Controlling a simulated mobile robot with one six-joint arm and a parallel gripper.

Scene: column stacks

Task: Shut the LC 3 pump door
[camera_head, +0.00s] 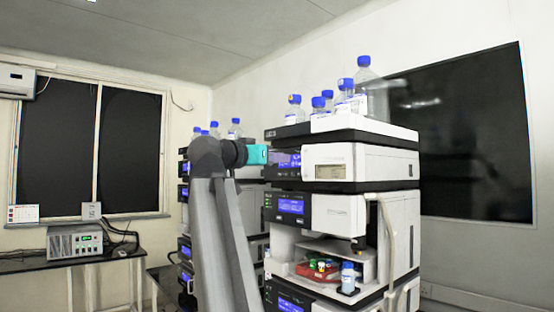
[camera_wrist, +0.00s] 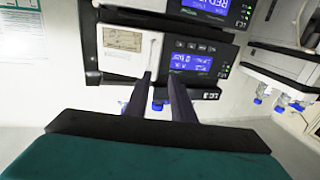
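The LC 3 pump is the top module of the near stack, with a blue-lit display (camera_head: 286,160) and a white front door (camera_head: 335,160) with a beige window. In the wrist view, which is upside down, the door (camera_wrist: 123,62) and window show left of the fingertips, near the "LC 3" label (camera_wrist: 212,94). The door looks close to flush with the front; I cannot tell whether it is fully shut. My gripper (camera_wrist: 160,77) has two dark fingers apart with nothing between them, in front of the pump. In the head view only its teal body (camera_head: 257,154) shows clearly.
Blue-capped bottles (camera_head: 364,90) stand in the tray (camera_head: 345,128) on the stack. Below the pump is another module (camera_head: 338,211), then an open bay with a red tray (camera_head: 318,272) and a bottle (camera_head: 348,278). A second stack (camera_head: 184,195) stands behind my arm.

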